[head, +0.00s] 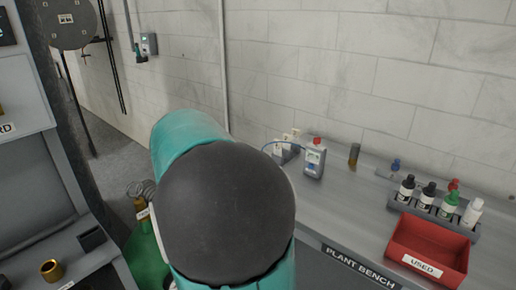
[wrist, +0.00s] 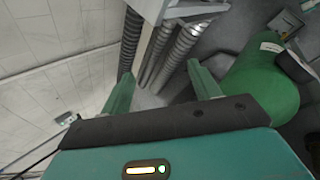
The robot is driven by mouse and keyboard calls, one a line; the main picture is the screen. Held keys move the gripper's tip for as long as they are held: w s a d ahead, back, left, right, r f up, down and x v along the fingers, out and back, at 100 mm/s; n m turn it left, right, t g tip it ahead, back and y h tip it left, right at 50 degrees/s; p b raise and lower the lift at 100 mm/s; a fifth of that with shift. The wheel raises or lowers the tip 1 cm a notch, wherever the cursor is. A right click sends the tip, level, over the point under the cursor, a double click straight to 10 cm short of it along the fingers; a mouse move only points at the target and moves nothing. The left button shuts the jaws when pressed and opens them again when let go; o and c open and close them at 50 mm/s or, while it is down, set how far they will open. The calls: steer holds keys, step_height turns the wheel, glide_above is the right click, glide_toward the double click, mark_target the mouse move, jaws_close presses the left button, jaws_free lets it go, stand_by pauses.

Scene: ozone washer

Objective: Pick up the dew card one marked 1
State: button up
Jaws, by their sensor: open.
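The plant bench (head: 345,212) has a red USED bin (head: 430,245) and a rack of bottles (head: 437,205) at right. A brown vial (head: 354,156) stands behind. A green cylinder (wrist: 262,85) is close right of my gripper. A grey machine (head: 45,170) stands at left.

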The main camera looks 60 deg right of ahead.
steer(key=shift+s+d+f+n+g+h, duration=0.75)
steer(key=shift+d+f+n, duration=1.05)
steer(key=shift+d, duration=5.3)
steer(key=shift+s+d+f+n+g+h, duration=0.55)
steer(key=shift+d+f+n+h, duration=1.25)
steer(key=shift+d, duration=5.25)
steer(key=shift+s+d+f+n+g+h, duration=0.45)
steer(key=shift+d+f+n+g, duration=1.3)
steer(key=shift+d, duration=5.35)
steer(key=shift+f+m+t, duration=0.35)
steer(key=shift+f+t, duration=0.15)
steer(key=shift+t, duration=0.35)
steer(key=c, duration=1.1)
